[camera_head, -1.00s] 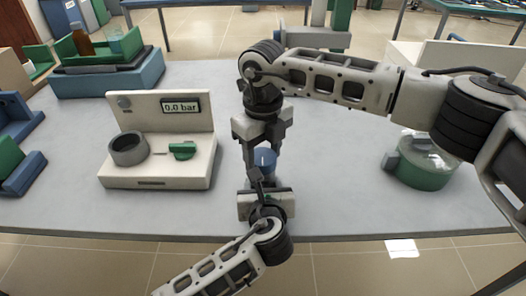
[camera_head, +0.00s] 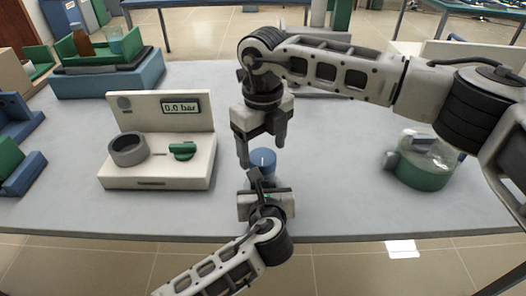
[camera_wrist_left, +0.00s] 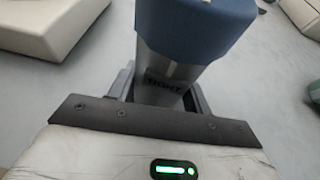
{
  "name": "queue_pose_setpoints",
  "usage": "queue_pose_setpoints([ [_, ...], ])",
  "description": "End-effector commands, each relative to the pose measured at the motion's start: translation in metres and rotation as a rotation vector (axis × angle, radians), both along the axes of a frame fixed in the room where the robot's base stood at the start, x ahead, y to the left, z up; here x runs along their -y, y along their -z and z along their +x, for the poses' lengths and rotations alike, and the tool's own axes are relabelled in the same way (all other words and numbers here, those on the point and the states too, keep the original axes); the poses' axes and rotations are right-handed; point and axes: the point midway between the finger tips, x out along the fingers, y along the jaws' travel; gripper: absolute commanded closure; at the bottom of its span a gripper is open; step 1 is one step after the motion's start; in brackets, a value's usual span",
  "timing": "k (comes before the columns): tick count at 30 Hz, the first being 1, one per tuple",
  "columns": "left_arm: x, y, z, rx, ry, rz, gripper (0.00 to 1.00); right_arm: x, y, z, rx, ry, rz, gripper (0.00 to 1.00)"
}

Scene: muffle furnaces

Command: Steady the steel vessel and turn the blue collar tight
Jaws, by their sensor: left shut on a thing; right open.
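The steel vessel (camera_wrist_left: 158,68) stands upright between the fingers of my left gripper (camera_wrist_left: 162,96), which is shut on it low down. A dark label reading TIGHT and a pale line are on its side. The blue collar (camera_head: 263,161) sits on top of the vessel; it also shows in the left wrist view (camera_wrist_left: 192,30), with a pale mark near its top edge. In the head view my left gripper (camera_head: 264,190) reaches in from the front and hides most of the vessel. My right gripper (camera_head: 262,155) is open, pointing down just above the collar, holding nothing.
A white gauge stand (camera_head: 158,176) reading 0.0 bar, with a grey ring and green knob, stands left. A green-based clear vessel (camera_head: 424,172) stands right under my right arm. Blue and green trays (camera_head: 108,80) stand at back left. The grey table between is clear.

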Motion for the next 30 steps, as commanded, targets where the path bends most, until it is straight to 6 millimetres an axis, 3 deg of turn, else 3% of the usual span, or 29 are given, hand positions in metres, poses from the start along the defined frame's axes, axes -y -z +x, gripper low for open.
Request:
queue_pose_setpoints([
  [6, -0.001, 0.002, 0.0, -0.003, -0.002, 0.003, 0.87, 0.0, -0.049, 0.001, 0.004, 0.0, 0.0, 0.26],
  [12, -0.001, 0.002, 0.0, -0.003, -0.002, 0.004, 0.87, 0.0, -0.084, 0.0, 0.001, 0.001, 0.0, 0.26],
  [18, -0.001, 0.002, 0.0, -0.003, -0.002, 0.004, 0.87, 0.0, -0.099, 0.0, 0.0, 0.0, 0.0, 0.26],
  [26, -0.001, 0.002, 0.0, -0.003, -0.002, 0.004, 0.87, 0.0, -0.1, -0.001, -0.001, 0.0, -0.001, 0.26],
  [27, -0.001, 0.002, 0.0, -0.003, -0.002, 0.004, 0.42, 0.0, -0.1, -0.001, -0.001, 0.0, -0.001, 0.26],
  [29, -0.001, 0.002, 0.0, -0.002, -0.001, 0.003, 0.26, 0.0, -0.1, 0.0, -0.001, 0.0, -0.001, 0.26],
  [30, -0.001, 0.001, 0.0, -0.002, -0.001, 0.003, 0.25, 0.0, -0.1, 0.0, -0.001, 0.0, -0.001, 0.26],
])
